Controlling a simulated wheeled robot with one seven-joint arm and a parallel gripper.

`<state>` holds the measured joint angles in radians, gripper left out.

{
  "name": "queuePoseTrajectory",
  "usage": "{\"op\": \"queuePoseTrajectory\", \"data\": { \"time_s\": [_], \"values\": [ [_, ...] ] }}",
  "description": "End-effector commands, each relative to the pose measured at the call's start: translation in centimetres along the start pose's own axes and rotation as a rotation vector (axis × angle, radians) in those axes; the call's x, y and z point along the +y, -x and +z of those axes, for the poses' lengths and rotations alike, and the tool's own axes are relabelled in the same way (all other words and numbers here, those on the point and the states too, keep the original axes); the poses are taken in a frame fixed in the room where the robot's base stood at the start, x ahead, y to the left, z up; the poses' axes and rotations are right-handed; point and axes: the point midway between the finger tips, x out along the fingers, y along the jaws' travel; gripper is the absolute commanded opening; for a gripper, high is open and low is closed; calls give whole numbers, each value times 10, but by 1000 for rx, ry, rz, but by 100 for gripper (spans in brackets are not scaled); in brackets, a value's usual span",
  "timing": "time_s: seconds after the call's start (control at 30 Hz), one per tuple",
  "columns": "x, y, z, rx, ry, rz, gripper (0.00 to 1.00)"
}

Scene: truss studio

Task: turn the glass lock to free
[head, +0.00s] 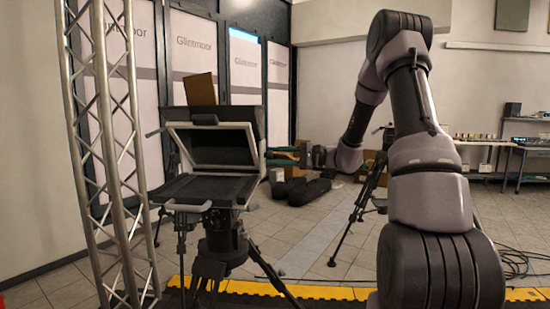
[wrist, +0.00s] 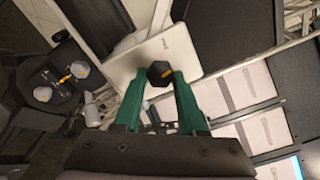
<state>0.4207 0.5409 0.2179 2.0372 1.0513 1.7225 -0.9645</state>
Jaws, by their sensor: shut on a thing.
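The teleprompter (head: 212,187) stands on a tripod at centre left in the head view, its glass (head: 212,146) tilted up in a pale frame. My gripper (wrist: 161,78) has green fingers, shut on the knob from both sides. In the head view my gripper (head: 276,155) reaches the right side of the teleprompter, and the knob cannot be made out there.
A metal truss (head: 108,150) stands close left of the teleprompter. Dark bags (head: 302,190) lie on the floor behind. A yellow-edged strip (head: 330,293) and cables (head: 515,262) cross the floor in front and at right. A table with equipment (head: 525,147) stands far right.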

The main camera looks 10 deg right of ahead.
Motion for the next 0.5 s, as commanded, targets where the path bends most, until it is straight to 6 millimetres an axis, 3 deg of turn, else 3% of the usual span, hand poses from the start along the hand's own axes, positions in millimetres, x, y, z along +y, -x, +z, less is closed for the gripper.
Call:
{"op": "queuePoseTrajectory", "data": {
  "time_s": [0.5],
  "values": [
    [-2,1,0,2,426,0,0]
  ]
}}
